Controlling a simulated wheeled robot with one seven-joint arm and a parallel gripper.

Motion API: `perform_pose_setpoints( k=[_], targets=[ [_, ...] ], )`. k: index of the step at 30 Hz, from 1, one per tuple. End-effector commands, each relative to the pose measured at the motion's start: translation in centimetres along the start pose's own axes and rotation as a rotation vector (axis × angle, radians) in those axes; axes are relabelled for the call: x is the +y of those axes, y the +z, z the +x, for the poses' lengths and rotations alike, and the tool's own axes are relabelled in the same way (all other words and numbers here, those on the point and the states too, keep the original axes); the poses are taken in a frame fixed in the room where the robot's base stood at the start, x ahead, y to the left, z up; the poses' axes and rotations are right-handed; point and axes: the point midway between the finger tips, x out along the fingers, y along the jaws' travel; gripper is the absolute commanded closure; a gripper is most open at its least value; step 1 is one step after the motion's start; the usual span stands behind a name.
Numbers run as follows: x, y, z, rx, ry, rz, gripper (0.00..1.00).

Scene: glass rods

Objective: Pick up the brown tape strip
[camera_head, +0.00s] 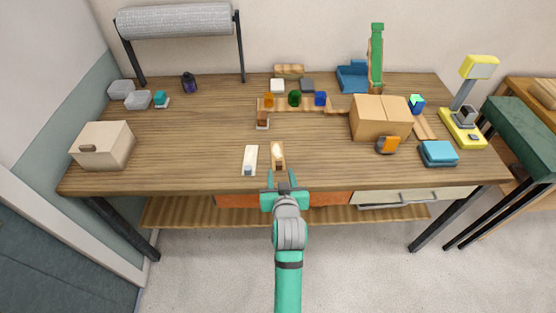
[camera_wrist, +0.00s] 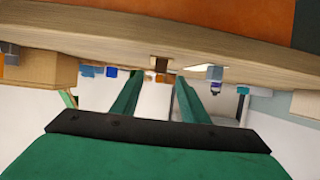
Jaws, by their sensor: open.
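A short brown strip (camera_head: 278,158) with a bright, pale patch lies near the front edge of the wooden table (camera_head: 190,150). I take it to be the brown tape strip. In the wrist view, a small brown piece (camera_wrist: 159,64) shows at the table edge, between the fingers. My gripper (camera_head: 284,178) is open and empty at the table's front edge, just in front of the brown strip and apart from it. In the wrist view its two green fingers (camera_wrist: 158,85) point toward the table edge.
A white strip-shaped item (camera_head: 250,160) lies just left of the brown strip. Orange, green and blue blocks (camera_head: 294,98) stand behind. A cardboard box (camera_head: 380,117) and an orange tape dispenser (camera_head: 388,145) are to the right. The front-left tabletop is clear beside a beige box (camera_head: 103,146).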

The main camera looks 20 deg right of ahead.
Motion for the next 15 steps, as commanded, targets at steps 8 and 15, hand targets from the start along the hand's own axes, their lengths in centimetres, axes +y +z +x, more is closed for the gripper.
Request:
perform_pose_setpoints(
  k=[8,15],
  targets=[
    [0.0,0.0,2.1,0.001,0.001,0.000,0.59],
    [-0.2,-0.1,5.3,0.001,-0.002,-0.001,0.59]
  ],
)
